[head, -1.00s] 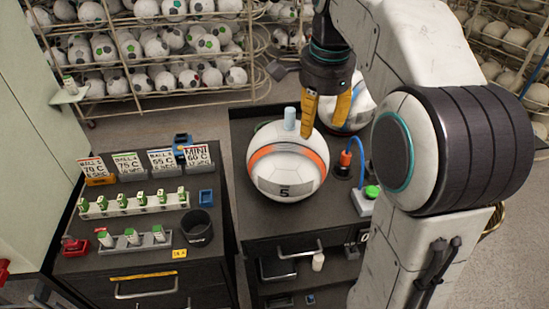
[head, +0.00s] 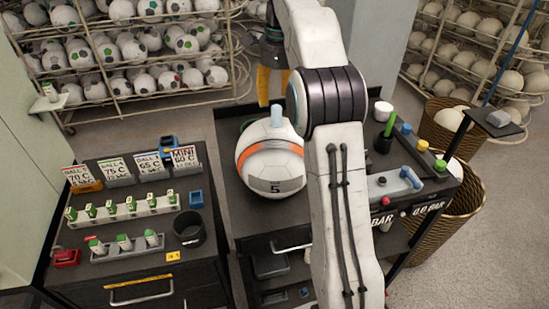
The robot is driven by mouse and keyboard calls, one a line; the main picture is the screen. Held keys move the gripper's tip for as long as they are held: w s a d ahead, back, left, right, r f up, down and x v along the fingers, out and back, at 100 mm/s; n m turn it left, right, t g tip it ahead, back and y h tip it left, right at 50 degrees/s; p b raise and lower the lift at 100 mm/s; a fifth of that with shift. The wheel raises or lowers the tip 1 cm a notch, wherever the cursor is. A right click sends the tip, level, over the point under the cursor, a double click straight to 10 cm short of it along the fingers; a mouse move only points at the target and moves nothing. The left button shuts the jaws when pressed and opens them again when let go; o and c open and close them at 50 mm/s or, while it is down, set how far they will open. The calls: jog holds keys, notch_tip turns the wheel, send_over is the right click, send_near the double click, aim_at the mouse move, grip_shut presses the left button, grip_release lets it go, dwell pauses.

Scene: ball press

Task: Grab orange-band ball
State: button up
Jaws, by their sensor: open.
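The orange-band ball (head: 270,178), white with an orange band and a "5" label on its front, sits on the dark cabinet top in the middle. A pale blue cylinder (head: 277,115) stands up at its top. My gripper (head: 273,86), with yellow fingers, is behind and above the ball, apart from it, pointing down. Its fingers are spread and hold nothing that I can see. My arm crosses in front of the ball's right edge and hides part of the gripper.
A left cabinet holds cards, a rack of green-topped vials (head: 123,207) and a black cup (head: 189,229). A cart (head: 405,195) with gauges and wicker baskets (head: 444,128) stand at right. Wire racks of balls (head: 130,55) line the back.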

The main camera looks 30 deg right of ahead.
aim_at(277, 124)
jog(key=f, duration=0.2)
jog(key=f+b, duration=0.1)
jog(key=f, duration=0.1)
jog(key=shift+w+a, duration=0.2)
jog(key=shift+a, duration=0.15)
jog(key=shift+f, duration=0.85)
grip_shut()
